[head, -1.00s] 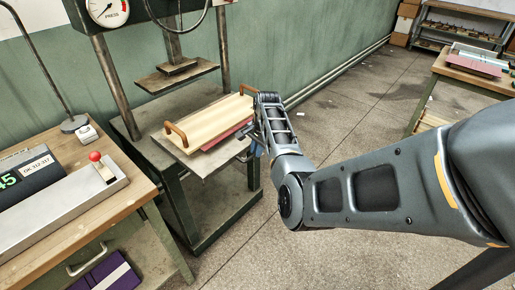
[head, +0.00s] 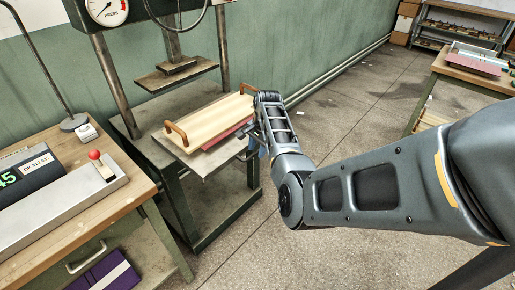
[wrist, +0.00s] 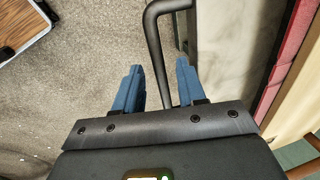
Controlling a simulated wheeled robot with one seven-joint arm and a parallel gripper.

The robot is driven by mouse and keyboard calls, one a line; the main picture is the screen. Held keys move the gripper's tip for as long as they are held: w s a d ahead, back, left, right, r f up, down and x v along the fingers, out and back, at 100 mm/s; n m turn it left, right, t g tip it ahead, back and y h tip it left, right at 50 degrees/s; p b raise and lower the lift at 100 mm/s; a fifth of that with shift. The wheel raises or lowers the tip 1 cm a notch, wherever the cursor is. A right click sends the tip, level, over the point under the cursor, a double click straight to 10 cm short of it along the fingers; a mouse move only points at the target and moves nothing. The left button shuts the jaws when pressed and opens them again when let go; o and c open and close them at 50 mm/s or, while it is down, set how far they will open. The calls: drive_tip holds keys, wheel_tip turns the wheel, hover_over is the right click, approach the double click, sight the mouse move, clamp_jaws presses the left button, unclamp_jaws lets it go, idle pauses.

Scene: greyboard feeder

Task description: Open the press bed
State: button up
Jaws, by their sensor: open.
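The press bed (head: 205,163) is a grey plate standing out in front of the press column. It carries a red layer (head: 226,138) under a pale wooden board (head: 208,119) with brown handles (head: 176,134). In the wrist view the bed's grey edge (wrist: 232,55) lies to the right. A dark bent bar handle (wrist: 157,45) joins that side. My gripper (wrist: 159,68) is open, and its blue fingers lie on either side of the handle's bar, with gaps visible. In the head view my gripper (head: 258,142) is at the bed's right front side, partly hidden by my wrist.
The press's upper plate (head: 176,75) hangs above and behind the bed. A wooden workbench (head: 120,190) with a grey fixture and red knob (head: 94,155) stands at left. Another table (head: 470,78) is at far right. The floor (head: 335,110) between is clear.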

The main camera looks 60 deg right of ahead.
wheel_tip(320, 180, up, 8)
drive_tip(key=s, duration=0.1)
drive_tip(key=shift+s+a+f, duration=0.2)
drive_tip(key=shift+s, duration=0.05)
idle(0.5)
drive_tip(key=s+a+f+n+t+h, duration=0.1)
drive_tip(key=s+a+f+n+h, duration=0.3)
drive_tip(key=s+a+f, duration=0.5)
drive_tip(key=s+a+f+n+t, duration=0.1)
drive_tip(key=s+a+n+t, duration=0.35)
drive_tip(key=a+n, duration=0.4)
drive_tip(key=s+a+r+n+t+y, duration=0.1)
drive_tip(key=s+a+r+n+t, duration=0.15)
drive_tip(key=s+a+r, duration=0.45)
drive_tip(key=s+a+r+n+t+y, duration=0.1)
drive_tip(key=s+a+r+n+t, duration=0.2)
drive_tip(key=a, duration=0.6)
drive_tip(key=s+a+r+n+t+y, duration=0.1)
drive_tip(key=s+a+r, duration=0.2)
drive_tip(key=r, duration=0.3)
drive_tip(key=s+a+r+n+y, duration=0.1)
drive_tip(key=s+a+r, duration=0.3)
drive_tip(key=r, duration=0.3)
drive_tip(key=shift+s+a+r+n+t+y, duration=0.2)
drive_tip(key=shift+s+r+n+t+y, duration=0.15)
drive_tip(key=shift+s, duration=0.35)
drive_tip(key=shift+f, duration=0.1)
